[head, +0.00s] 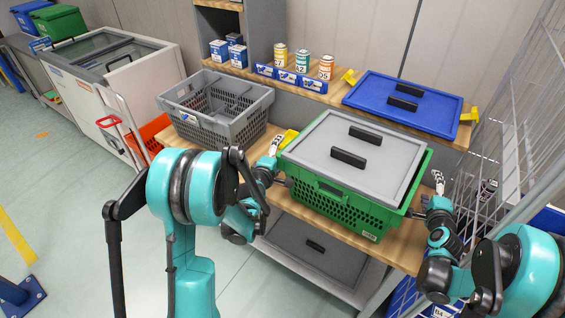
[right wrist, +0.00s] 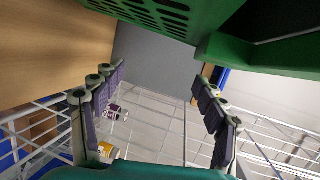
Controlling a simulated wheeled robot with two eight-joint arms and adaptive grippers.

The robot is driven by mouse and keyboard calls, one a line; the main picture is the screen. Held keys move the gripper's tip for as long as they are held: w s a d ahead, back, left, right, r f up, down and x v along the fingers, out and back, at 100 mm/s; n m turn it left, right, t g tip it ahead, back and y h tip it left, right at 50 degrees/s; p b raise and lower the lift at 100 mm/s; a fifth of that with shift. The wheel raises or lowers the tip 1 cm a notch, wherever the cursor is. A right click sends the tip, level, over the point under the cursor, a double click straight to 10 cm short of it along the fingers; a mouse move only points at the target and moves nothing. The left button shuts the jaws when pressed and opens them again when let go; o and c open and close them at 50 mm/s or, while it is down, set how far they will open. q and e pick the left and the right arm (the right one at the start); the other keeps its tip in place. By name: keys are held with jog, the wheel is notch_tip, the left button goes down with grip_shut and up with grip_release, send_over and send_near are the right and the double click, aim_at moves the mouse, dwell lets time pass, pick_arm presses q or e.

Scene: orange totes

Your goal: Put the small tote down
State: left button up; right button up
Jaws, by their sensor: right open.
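A green tote (head: 340,205) with perforated sides stands on the wooden bench top (head: 405,256), with a grey lid (head: 350,155) with two black handles on it. My left gripper (head: 276,163) is at the tote's left end; its fingers are partly hidden and I cannot tell if they hold anything. My right gripper (head: 428,198) is at the tote's right end. In the right wrist view my right gripper (right wrist: 162,80) has its fingers wide apart with nothing between them, and the green tote (right wrist: 165,15) is above and beyond them.
A grey tote (head: 215,105) stands behind on the left. A shelf behind holds cans (head: 303,63) and a blue lid (head: 403,102). A wire rack (head: 500,130) stands close on the right. A grey lidded container (head: 320,250) is below the bench top.

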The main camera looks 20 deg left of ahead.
pick_arm(q)
jog(key=v, duration=1.2)
pick_arm(e)
jog(key=o, duration=0.4)
jog(key=shift+v, duration=3.75)
pick_arm(q)
jog(key=shift+s, duration=0.1)
pick_arm(e)
jog(key=shift+s, duration=0.1)
